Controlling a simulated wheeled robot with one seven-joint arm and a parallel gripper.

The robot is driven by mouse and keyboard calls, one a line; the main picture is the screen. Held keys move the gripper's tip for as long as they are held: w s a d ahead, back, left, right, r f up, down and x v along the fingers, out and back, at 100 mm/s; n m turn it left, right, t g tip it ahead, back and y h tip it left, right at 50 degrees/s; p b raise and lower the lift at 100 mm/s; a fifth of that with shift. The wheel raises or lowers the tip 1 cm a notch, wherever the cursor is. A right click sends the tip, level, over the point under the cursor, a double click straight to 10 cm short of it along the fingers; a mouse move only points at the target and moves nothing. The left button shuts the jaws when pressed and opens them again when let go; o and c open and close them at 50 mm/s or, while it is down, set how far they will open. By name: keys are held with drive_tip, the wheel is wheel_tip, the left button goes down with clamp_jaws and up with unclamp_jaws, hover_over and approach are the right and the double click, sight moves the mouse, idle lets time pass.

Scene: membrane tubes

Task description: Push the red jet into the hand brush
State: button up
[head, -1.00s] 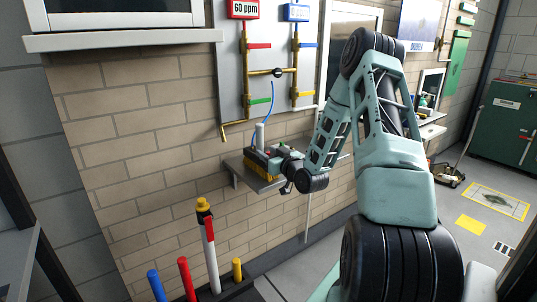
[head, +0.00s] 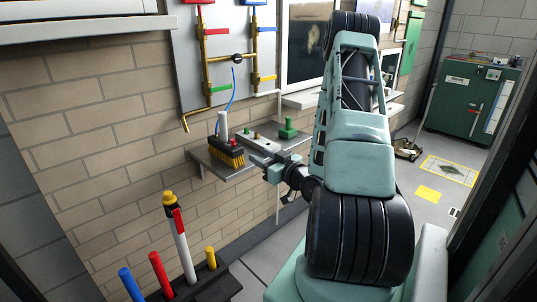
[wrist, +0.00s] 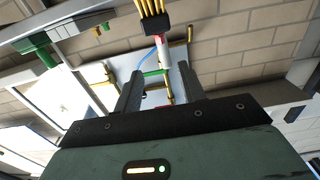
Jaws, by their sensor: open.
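The hand brush (head: 232,160), dark with yellow bristles, sits at the front left of a grey wall shelf (head: 201,158). The red jet (head: 233,143) is a small red piece at the top of the brush; I cannot tell how deep it sits. In the wrist view the yellow bristles (wrist: 153,20) show at the top, with the red piece (wrist: 159,39) just below them. My gripper (head: 257,161) is to the right of the brush, apart from it, pointing at it. In the wrist view its two fingers (wrist: 160,85) are spread and empty.
A white upright tube (head: 222,125) stands behind the brush. A grey block with red and green pegs (head: 257,142) and a green piece (head: 288,131) are along the shelf. Coloured posts in a dark rack (head: 222,284) stand at the front.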

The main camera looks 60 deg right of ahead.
drive_tip(key=shift+p+v, duration=1.15)
drive_tip(key=shift+p, duration=0.05)
